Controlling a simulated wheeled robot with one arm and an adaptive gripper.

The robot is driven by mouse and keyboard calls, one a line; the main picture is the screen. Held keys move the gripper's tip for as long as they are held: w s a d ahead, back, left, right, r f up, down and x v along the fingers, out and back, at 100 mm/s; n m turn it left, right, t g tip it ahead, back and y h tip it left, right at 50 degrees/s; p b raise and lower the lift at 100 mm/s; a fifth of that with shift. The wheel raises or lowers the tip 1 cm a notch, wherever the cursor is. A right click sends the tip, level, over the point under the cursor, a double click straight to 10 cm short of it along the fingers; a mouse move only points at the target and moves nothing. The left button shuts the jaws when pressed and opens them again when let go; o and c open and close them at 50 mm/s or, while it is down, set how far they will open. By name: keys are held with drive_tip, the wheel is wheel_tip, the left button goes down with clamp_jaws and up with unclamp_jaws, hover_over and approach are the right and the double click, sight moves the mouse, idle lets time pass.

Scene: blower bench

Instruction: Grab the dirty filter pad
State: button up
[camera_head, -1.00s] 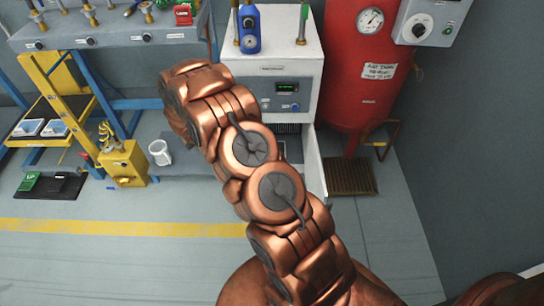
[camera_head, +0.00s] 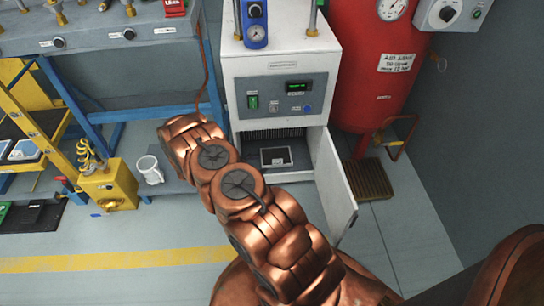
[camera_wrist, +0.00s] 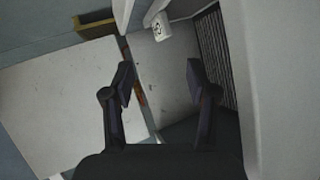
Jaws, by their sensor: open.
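In the head view, a dark flat square with a pale edge (camera_head: 276,157) lies inside the open lower compartment of the grey cabinet (camera_head: 275,70). It may be the dirty filter pad, but I cannot tell for sure. My gripper is hidden behind my arm in the head view. In the wrist view, my gripper (camera_wrist: 160,85) is open, with its two fingers apart and nothing seen between them. A dark slatted grille (camera_wrist: 215,60) is right of the fingers. No pad can be made out clearly in the wrist view.
The cabinet door (camera_head: 333,185) stands open at the right. A red tank (camera_head: 375,85) and a floor grate (camera_head: 367,180) are beyond it. A white mug (camera_head: 149,170) and a yellow unit (camera_head: 108,185) are left. A small white marked object (camera_wrist: 158,24) is in the wrist view.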

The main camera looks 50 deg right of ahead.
sight(277, 161)
drive_tip(key=shift+b+x, duration=1.45)
drive_tip(key=shift+x, duration=4.15)
drive_tip(key=shift+c, duration=0.4)
clamp_jaws()
